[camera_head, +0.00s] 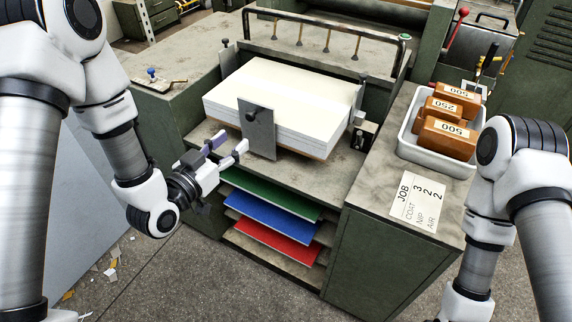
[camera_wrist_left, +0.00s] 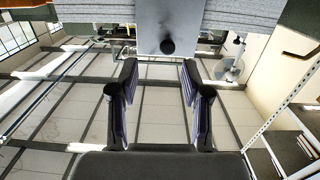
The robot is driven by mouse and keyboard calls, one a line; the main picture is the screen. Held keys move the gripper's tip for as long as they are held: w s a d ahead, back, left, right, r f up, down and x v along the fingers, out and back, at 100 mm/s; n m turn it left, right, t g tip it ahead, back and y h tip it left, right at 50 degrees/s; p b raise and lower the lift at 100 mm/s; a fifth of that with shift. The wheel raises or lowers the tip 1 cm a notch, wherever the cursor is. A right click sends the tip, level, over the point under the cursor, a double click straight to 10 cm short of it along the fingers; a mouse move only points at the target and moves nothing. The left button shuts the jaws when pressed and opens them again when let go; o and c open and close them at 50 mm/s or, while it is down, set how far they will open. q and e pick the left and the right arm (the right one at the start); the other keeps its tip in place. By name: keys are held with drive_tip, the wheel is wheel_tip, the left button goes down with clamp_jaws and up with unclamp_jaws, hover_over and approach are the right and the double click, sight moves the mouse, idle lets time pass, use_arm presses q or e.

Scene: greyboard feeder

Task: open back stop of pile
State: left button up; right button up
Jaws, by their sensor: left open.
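A pile of white board (camera_head: 285,95) lies on the feeder table. A grey upright plate with a black knob, which looks like the back stop (camera_head: 262,140), stands against the pile's near face. My left gripper (camera_head: 232,144) is open and empty just left of the plate and apart from it. In the left wrist view the plate (camera_wrist_left: 185,20) and its knob (camera_wrist_left: 167,46) are at the top, beyond and between the open fingers (camera_wrist_left: 160,85). My right arm shows at the right edge of the head view; its gripper is out of view.
Green (camera_head: 265,193), blue (camera_head: 262,218) and red (camera_head: 275,246) boards lie on shelves below the pile. A white tray (camera_head: 402,140) of brown weights and a job card (camera_head: 417,201) are on the right counter. A black rail (camera_head: 325,32) spans behind the pile.

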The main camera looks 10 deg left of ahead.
sight(249, 118)
use_arm(q)
drive_tip(key=shift+t, duration=0.4)
drive_tip(key=x, duration=0.5)
drive_tip(key=a+x, duration=0.1)
drive_tip(key=x, duration=0.1)
drive_tip(key=shift+w+d+r, duration=0.2)
drive_tip(key=shift+w+r, duration=0.15)
drive_tip(key=shift+w, duration=0.15)
drive_tip(key=shift+w+f, duration=0.15)
drive_tip(key=shift+w, duration=0.3)
drive_tip(key=shift+c, duration=0.4)
clamp_jaws()
